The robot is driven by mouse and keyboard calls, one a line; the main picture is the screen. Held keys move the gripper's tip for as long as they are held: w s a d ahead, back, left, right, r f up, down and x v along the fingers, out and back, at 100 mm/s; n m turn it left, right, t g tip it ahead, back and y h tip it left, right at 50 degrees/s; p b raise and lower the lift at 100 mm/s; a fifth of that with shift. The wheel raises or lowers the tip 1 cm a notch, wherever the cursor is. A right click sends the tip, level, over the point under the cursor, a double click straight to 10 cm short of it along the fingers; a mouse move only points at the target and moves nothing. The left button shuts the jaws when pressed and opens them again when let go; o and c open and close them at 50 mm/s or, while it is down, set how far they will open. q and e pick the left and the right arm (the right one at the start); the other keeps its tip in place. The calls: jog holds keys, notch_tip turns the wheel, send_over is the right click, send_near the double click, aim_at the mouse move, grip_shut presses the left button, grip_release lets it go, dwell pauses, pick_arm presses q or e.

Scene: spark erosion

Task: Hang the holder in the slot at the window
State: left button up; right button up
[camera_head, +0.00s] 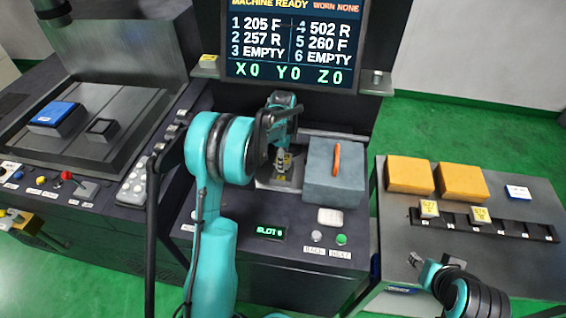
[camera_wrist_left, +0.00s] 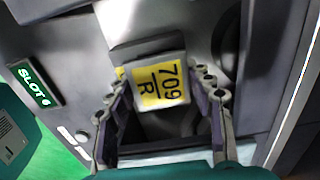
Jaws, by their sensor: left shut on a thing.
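In the head view the gripper is over the window (camera_head: 262,178) in the machine's front top; the label shows as a small yellow patch below the fingers. Whether the holder touches the slot is hidden.
A green-lit slot display (camera_head: 269,232) is below the window; it also shows in the left wrist view (camera_wrist_left: 35,83). A grey block with an orange handle (camera_head: 336,170) stands right of the window. The side table (camera_head: 480,190) bears two orange boxes and a rack (camera_head: 510,230) with two yellow-labelled holders.

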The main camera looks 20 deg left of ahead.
pick_arm(q)
jog(key=shift+w+f, duration=0.1)
jog(key=shift+f, duration=0.55)
jog(key=shift+f, duration=0.1)
jog(key=o, duration=1.4)
jog(key=shift+o, duration=0.2)
